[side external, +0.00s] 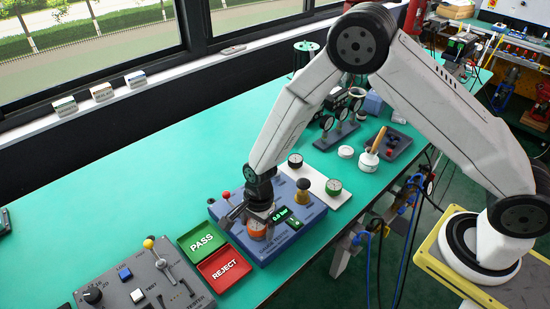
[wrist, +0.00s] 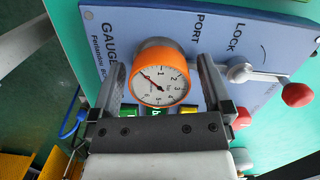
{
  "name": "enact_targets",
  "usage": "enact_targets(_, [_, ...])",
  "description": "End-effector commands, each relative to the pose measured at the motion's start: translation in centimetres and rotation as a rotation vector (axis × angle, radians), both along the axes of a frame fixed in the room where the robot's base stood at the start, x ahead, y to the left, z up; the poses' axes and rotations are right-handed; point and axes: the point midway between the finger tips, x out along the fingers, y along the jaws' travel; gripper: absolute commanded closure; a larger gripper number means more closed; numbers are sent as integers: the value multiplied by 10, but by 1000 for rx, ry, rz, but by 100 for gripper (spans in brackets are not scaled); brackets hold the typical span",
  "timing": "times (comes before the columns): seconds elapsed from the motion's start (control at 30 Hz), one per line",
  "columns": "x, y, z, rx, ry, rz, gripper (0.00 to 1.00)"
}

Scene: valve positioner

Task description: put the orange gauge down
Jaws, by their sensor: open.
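The orange gauge (side external: 257,230) is at the front-left part of a blue fixture (side external: 290,246) on the green bench. In the wrist view the gauge (wrist: 160,75) shows its white dial facing the camera, over the panel near the words GAUGE and PORT. My gripper (side external: 247,212) is down at the gauge in the side view. In the wrist view my gripper (wrist: 160,85) is open, with one finger on each side of the gauge and a gap visible beside it. Whether the gauge is seated in the port is hidden beneath it.
A lever with a red knob (wrist: 298,94) stands beside the gauge. The green PASS tray (side external: 201,241) and red REJECT tray (side external: 224,266) lie left of the fixture. A white plate (side external: 316,186) with black and green gauges is behind. A grey tester (side external: 140,285) sits at front left.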

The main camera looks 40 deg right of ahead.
Motion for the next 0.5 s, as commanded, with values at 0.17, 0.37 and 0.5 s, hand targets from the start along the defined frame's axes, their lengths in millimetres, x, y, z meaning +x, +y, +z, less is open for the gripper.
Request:
enact_targets(0.17, [0,0,0,0,0,0,0])
enact_targets(0.37, [0,0,0,0,0,0,29])
enact_targets(0.5, [0,0,0,0,0,0,73])
